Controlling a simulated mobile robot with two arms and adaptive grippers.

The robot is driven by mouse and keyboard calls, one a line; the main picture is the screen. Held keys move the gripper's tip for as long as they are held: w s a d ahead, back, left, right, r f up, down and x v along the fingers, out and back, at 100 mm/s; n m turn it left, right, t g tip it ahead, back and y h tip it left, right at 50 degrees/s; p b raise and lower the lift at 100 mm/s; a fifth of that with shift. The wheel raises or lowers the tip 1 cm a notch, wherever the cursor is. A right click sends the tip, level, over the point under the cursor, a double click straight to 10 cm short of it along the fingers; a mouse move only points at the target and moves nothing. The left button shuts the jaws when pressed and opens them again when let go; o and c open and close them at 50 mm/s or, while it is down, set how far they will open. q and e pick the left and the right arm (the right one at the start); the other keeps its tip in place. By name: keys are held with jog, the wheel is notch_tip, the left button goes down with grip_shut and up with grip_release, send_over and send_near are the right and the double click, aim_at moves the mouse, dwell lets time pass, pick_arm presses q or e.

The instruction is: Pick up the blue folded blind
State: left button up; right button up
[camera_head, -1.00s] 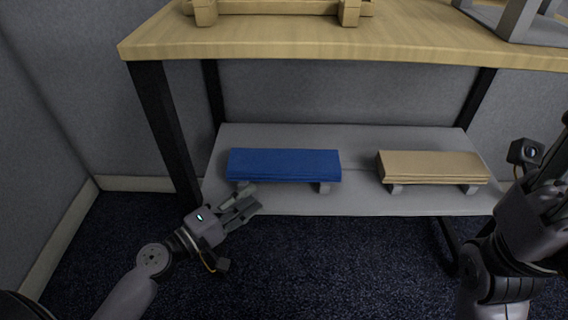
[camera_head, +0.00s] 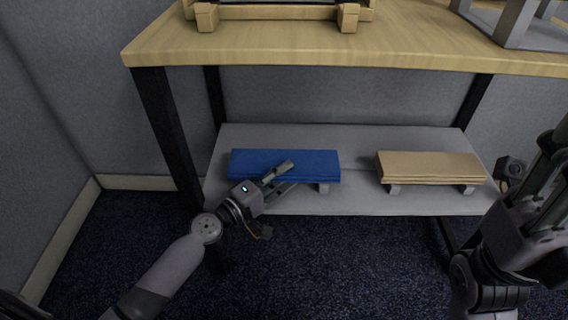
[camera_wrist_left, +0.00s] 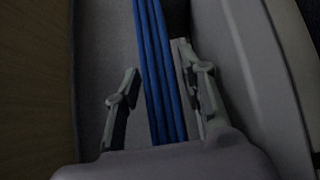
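The blue folded blind (camera_head: 255,163) lies on small supports on the grey lower shelf. My left gripper (camera_head: 286,176) is at its front edge, and one finger overlaps the blind in the head view. In the left wrist view the blind's layered edge (camera_wrist_left: 158,70) runs between the two parted fingers of the left gripper (camera_wrist_left: 163,98). The left finger stands clear of the blind; the right finger is close beside it, and I cannot tell if it touches. My right gripper (camera_head: 555,190) is at the right edge of the head view, partly cut off, its fingertips unclear.
A beige folded blind (camera_head: 430,167) lies on supports to the right on the same lower shelf (camera_head: 358,200). The wooden tabletop (camera_head: 300,48) hangs above it, with a black leg (camera_head: 168,130) at the left. Dark carpet (camera_head: 330,260) in front is clear.

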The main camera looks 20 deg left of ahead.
pick_arm(q)
jog(key=shift+c, duration=0.5)
grip_shut()
